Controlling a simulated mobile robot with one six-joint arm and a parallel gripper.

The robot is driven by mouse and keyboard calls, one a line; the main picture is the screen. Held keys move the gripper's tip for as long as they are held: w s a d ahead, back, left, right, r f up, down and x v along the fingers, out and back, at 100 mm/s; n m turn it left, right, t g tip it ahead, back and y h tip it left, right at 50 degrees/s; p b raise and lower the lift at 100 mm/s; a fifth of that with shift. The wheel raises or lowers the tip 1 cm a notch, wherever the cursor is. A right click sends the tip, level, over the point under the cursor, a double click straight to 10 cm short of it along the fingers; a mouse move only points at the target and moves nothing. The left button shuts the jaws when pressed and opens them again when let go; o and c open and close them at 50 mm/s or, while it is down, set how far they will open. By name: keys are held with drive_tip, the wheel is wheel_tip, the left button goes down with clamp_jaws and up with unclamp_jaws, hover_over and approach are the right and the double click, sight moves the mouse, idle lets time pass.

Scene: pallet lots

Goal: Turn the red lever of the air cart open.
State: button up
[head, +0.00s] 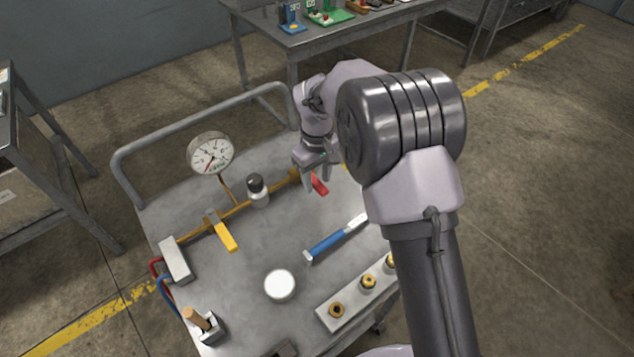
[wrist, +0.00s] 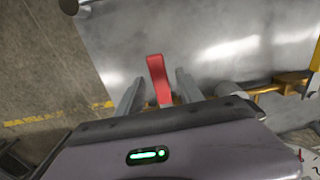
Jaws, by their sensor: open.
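The air cart (head: 255,255) is a grey metal cart with a brass pipe along its top. The red lever (head: 319,184) sits near the far right end of that pipe, partly hidden by my gripper. In the wrist view the red lever (wrist: 158,78) stands between my two open fingers, with a gap on each side. My gripper (head: 319,186) is open over the lever; it also shows in the wrist view (wrist: 157,88). Where the lever joins the pipe is hidden by my gripper body in the wrist view.
A yellow lever (head: 226,236), a black-capped fitting (head: 257,189) and a round gauge (head: 210,154) sit along the pipe. A blue-handled tool (head: 328,244), a white round piece (head: 280,285) and a block with brass fittings (head: 338,309) lie nearer. A bent handrail (head: 190,122) edges the cart's far side.

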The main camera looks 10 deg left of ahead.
clamp_jaws()
idle(1.5)
